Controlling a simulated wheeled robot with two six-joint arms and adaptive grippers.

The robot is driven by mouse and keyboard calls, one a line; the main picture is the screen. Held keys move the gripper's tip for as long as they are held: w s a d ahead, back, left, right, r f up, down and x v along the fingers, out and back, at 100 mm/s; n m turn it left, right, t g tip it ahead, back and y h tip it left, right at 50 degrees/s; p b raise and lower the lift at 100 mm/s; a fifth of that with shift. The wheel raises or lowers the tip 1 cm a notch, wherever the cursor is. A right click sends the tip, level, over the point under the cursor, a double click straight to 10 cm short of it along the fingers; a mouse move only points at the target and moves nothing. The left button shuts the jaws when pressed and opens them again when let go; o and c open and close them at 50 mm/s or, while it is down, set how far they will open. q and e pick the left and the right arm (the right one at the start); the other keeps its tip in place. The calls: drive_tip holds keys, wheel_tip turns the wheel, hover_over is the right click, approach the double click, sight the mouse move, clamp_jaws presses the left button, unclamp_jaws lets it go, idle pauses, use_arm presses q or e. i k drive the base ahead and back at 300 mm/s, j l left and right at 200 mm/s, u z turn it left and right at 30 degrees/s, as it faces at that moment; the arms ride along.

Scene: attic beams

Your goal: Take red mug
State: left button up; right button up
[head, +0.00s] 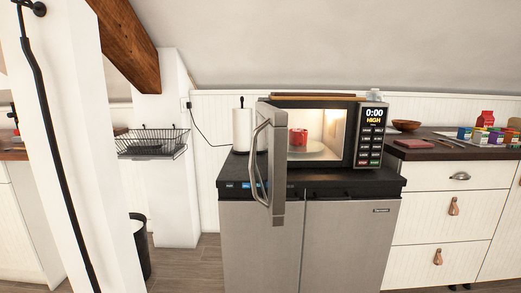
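The red mug (298,137) stands upright inside the microwave (351,140), on its round glass plate (318,153). The microwave door (272,165) is swung open toward me on the left side. The lit interior is visible, and the door's edge is close to the mug's left side in the picture. The display reads 0:00 and HIGH. Neither of my grippers shows in the head view.
The microwave stands on a dark top over a steel fridge (350,245). A paper towel roll (243,130) stands behind the door. A wire rack (152,142) is on the left, a white post (85,150) nearer. A counter with a wooden bowl (406,126) is at right.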

sight(295, 139)
drive_tip(key=i+j, duration=0.1)
drive_tip(key=i, duration=0.85)
